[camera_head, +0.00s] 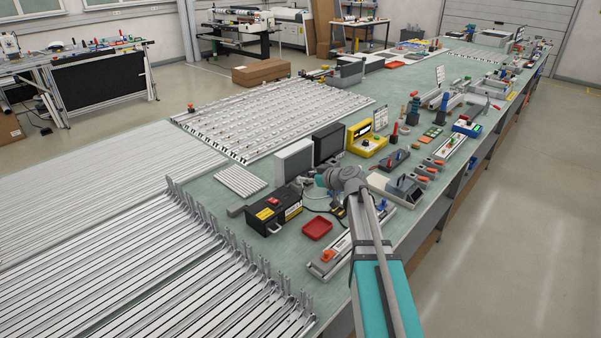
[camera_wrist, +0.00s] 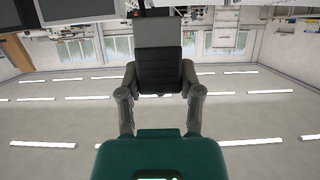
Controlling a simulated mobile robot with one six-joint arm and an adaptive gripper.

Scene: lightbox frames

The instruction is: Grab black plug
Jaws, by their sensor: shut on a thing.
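In the wrist view, my gripper (camera_wrist: 158,65) is shut, with its two grey fingers closing from both sides. A dark ridged block, grey at its far end, shows at the jaws. I cannot tell its plug shape apart from the finger pads. In the head view, my gripper (camera_head: 322,181) is above the workbench, just right of a black box (camera_head: 272,208) with a red switch and yellow labels. My wrist and arm hide part of the area there. A thin pale cable loops on the bench below the gripper.
A red tray (camera_head: 317,228) lies in front of the gripper. A black monitor-like panel (camera_head: 328,144), a grey panel (camera_head: 294,160) and a yellow device (camera_head: 367,138) stand behind it. Metal profiles (camera_head: 150,260) fill the bench's left side. Several tools crowd the right edge.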

